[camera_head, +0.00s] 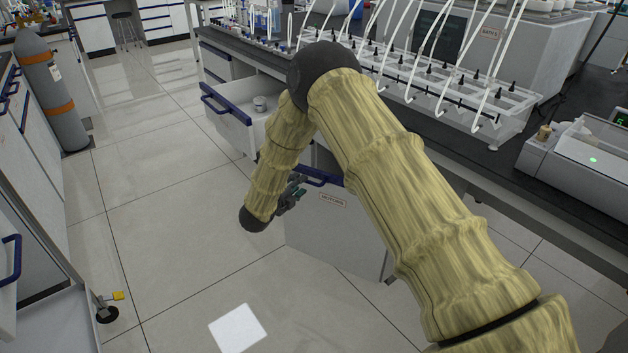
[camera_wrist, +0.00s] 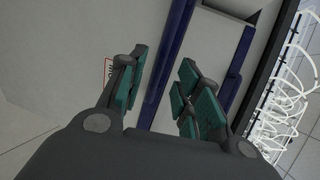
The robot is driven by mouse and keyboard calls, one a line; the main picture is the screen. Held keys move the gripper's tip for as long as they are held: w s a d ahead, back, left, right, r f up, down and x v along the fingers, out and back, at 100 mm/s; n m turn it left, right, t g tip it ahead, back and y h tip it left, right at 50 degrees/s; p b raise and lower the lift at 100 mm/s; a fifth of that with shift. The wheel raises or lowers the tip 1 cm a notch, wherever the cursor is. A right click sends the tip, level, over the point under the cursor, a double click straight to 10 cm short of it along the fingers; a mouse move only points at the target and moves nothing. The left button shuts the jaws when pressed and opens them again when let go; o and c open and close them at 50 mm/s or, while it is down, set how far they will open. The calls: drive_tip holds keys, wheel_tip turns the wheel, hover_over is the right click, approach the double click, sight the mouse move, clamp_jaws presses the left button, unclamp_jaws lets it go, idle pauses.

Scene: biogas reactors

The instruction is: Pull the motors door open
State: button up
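The motors door (camera_head: 335,235) is a pale panel under the bench with a small MOTORS label (camera_head: 333,200) and a blue handle (camera_head: 322,178) along its top. My gripper (camera_head: 291,192) is at the left end of this handle, partly hidden behind my arm. In the wrist view, the blue handle (camera_wrist: 165,65) runs between the teal finger pads of my gripper (camera_wrist: 162,95). The fingers are apart, with visible gaps beside the bar. The left finger partly covers the label (camera_wrist: 107,72). I cannot tell whether the door stands ajar.
An open drawer (camera_head: 225,120) with a blue handle and a small metal item juts out left of my arm. Racks with white tubes (camera_head: 450,95) line the bench top. A grey gas cylinder (camera_head: 52,95) stands far left. The tiled floor (camera_head: 165,220) before the door is clear.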

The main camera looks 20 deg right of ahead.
drive_tip(key=shift+x, duration=2.45)
